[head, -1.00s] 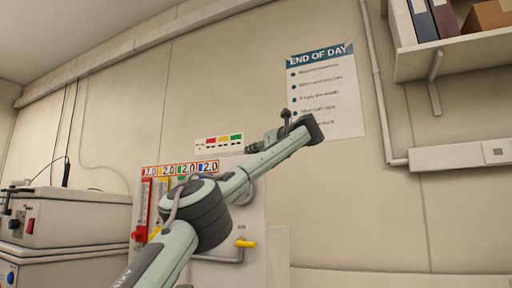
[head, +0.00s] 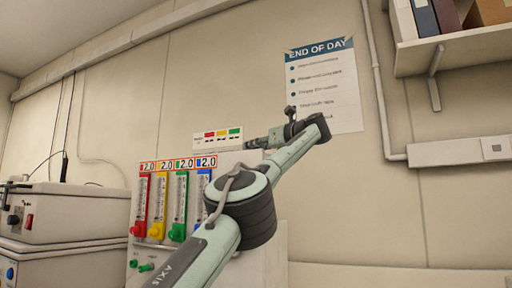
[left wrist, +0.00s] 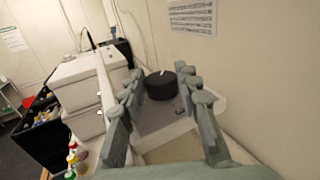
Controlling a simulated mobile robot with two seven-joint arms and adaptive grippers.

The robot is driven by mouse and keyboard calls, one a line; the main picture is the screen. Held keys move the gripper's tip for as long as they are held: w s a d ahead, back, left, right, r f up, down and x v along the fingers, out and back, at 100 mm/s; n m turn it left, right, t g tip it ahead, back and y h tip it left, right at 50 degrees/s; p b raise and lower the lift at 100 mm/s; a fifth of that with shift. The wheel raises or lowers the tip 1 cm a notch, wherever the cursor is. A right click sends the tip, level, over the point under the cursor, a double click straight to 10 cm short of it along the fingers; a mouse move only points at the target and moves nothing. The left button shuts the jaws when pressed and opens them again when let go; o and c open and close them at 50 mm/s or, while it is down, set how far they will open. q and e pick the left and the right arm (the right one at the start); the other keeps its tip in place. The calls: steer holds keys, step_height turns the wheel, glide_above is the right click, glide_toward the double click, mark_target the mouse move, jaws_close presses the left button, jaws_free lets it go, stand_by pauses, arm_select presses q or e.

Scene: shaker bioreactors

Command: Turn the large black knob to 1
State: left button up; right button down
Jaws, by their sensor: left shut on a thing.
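The large black knob (left wrist: 161,88) shows in the left wrist view, with a small white mark on its top. It stands on a pale surface between the two grey fingers of my left gripper (left wrist: 160,80), which is shut on it. In the head view my left gripper (head: 258,142) is small and reaches left from the wrist, above the flow-meter panel. I cannot make out the knob there. The numbers around the knob are not readable. My right gripper is not in view.
The panel holds red, yellow, green and blue flow meters (head: 178,205) under displays reading 2.0. A small colour-striped label (head: 217,138) is behind it. White equipment boxes (head: 75,213) stand at the left. A shelf (head: 455,52) and an END OF DAY poster (head: 325,88) are on the wall.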

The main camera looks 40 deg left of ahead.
arm_select(q)
steer(key=o, duration=1.2)
steer(key=shift+c, duration=0.2)
steer(key=shift+d, duration=0.1)
steer(key=s+d, duration=0.1)
steer(key=d, duration=1)
steer(key=shift+s+d, duration=0.35)
